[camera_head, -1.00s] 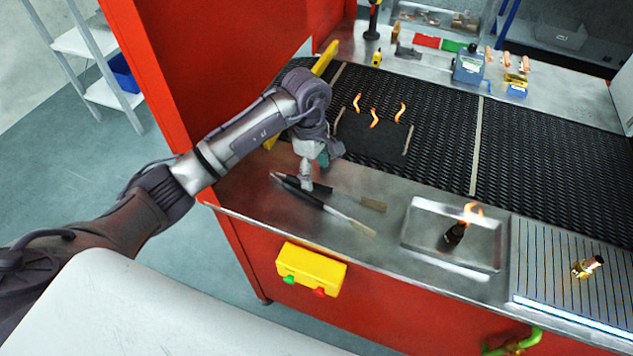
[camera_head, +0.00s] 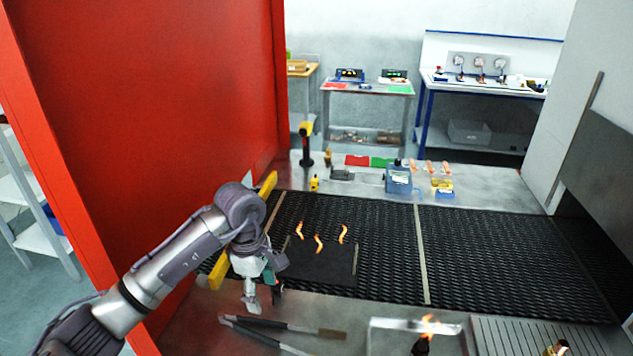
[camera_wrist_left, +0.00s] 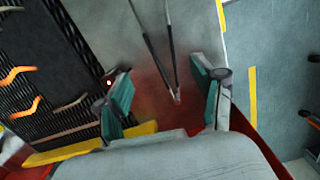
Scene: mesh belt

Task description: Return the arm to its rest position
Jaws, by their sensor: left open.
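My left arm comes in from the left in the head view. Its gripper (camera_head: 262,299) hangs over the front steel edge of the bench, just above and behind a pair of long dark-handled tongs (camera_head: 270,330). In the left wrist view the two green-sided fingers (camera_wrist_left: 167,105) stand wide apart with nothing between them that they touch. The tongs (camera_wrist_left: 170,55) show beyond and between the fingers, apart from them. My right gripper does not show.
A black mesh belt (camera_head: 380,215) carries a dark plate (camera_head: 315,265) with several glowing orange pieces. A steel tray (camera_head: 385,325) with a flame lies right of the tongs. A blue device (camera_head: 398,180) stands behind the belt.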

